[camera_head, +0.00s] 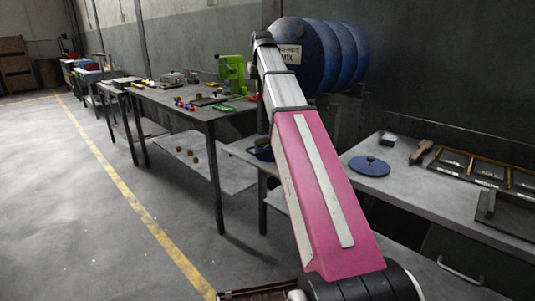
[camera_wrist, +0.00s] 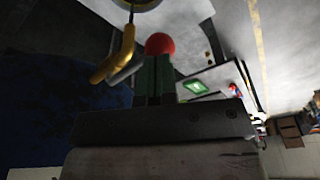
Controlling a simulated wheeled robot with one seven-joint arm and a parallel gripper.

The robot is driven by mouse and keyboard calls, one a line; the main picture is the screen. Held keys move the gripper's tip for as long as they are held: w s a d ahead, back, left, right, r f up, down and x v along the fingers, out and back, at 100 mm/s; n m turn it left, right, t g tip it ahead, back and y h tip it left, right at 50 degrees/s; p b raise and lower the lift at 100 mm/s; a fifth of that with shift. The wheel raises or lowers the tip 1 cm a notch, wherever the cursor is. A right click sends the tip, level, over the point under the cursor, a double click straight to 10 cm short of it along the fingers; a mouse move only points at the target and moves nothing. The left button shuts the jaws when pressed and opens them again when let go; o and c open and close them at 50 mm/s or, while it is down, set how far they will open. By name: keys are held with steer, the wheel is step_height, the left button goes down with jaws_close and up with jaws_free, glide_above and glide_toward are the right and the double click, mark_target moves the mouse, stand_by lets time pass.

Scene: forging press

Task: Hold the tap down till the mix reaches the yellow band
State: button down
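The blue drum (camera_head: 318,55) with a label reading "MIX" lies on its side on a stand in the head view, and its blue side (camera_wrist: 60,110) fills the left of the wrist view. A brass tap (camera_wrist: 118,58) shows beside it. A red ball knob (camera_wrist: 160,44) is just beyond the fingertips of my gripper (camera_wrist: 156,60); I cannot tell whether they touch. My gripper's fingers are together. A blue pot (camera_head: 263,152) stands below the drum; part of a round vessel (camera_wrist: 137,3) shows at the wrist view's top edge. Its mix level and any yellow band are not readable.
A blue lid (camera_head: 369,166) lies on the right table (camera_head: 415,188), near a tray of tools (camera_head: 480,170). A green machine (camera_head: 232,75) and small items stand on the left bench (camera_head: 150,92). The floor at left is clear.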

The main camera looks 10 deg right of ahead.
steer(key=shift+r, duration=3.55)
